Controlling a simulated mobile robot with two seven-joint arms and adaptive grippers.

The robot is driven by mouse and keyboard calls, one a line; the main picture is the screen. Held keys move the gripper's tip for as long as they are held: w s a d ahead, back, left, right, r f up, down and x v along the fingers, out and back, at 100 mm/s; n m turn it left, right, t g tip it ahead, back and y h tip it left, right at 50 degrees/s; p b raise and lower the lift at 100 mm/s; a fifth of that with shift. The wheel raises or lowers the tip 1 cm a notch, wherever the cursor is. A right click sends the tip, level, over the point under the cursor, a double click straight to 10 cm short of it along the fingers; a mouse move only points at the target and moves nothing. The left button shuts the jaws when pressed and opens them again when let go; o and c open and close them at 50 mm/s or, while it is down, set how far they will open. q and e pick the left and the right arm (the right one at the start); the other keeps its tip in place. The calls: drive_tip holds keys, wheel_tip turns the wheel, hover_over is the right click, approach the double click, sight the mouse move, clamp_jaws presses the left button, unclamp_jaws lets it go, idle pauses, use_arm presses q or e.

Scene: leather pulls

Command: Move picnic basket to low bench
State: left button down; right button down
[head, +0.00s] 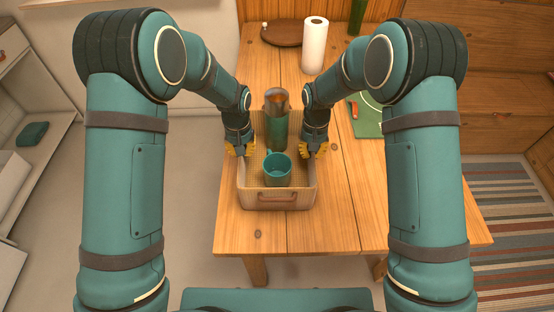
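The picnic basket (250,199) is an open tan box with a brown leather pull on its near side, standing on the wooden table near its front edge. A teal mug (277,170) and a green cylinder (277,131) with a grey-brown top stand in it. My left gripper (239,151) is at the basket's left wall and my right gripper (315,151) at its right wall, yellow fingers down at the rim. I cannot tell whether the fingers are closed on the walls. A low brown wooden piece (465,136) at the right may be the low bench.
The table (343,221) also bears a paper towel roll (314,46), a round brown tray (283,34), a green bottle (357,17) and a green board (367,122). White shelving with a teal folded item (33,134) is at the left. A striped rug (505,220) lies at the right.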

use_arm(q)
drive_tip(key=shift+r, duration=0.15)
use_arm(e)
drive_tip(key=shift+r, duration=0.15)
